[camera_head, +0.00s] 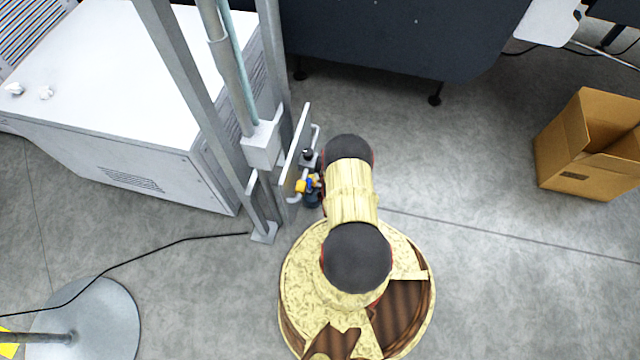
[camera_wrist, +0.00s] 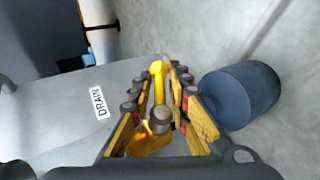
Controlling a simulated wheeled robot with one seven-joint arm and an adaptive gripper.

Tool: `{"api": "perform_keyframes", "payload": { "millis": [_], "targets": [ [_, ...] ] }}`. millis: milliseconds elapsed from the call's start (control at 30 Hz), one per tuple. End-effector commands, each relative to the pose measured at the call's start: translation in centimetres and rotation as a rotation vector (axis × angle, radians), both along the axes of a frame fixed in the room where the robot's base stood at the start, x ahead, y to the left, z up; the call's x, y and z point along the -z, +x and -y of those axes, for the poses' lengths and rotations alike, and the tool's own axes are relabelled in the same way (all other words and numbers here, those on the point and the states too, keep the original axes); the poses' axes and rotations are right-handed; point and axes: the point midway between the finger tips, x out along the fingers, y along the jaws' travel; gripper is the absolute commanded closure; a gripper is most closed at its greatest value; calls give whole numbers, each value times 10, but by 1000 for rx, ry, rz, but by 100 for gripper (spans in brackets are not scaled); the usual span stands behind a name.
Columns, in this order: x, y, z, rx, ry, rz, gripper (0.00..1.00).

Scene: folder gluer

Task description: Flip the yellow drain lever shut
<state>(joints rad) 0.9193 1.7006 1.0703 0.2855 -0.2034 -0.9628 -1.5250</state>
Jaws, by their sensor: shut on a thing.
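The yellow drain lever (camera_wrist: 157,70) is between the two fingers of my gripper (camera_wrist: 165,88) in the wrist view. The gripper is shut on it, with a finger along each side. A round metal fitting (camera_wrist: 159,120) shows low between the fingers. A white plate marked DRAIN (camera_wrist: 98,103) is to the left of the fingers. In the head view a small yellow part (camera_head: 301,185) shows beside the metal frame, left of my arm. My arm hides most of the gripper there, and the lever's exact angle is hard to tell.
A dark blue cylinder (camera_wrist: 240,94) stands close to the right finger. A grey metal frame (camera_head: 291,150) with pipes and a white cabinet (camera_head: 130,110) are to the left. An open cardboard box (camera_head: 575,165) is on the right. The floor between is clear.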

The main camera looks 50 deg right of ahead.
Motion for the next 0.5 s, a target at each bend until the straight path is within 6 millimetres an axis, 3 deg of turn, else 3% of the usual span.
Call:
{"api": "perform_keyframes", "payload": {
  "millis": [500],
  "targets": [
    [-4, 1, 1, -2, -106, 44, 100]
  ]
}}
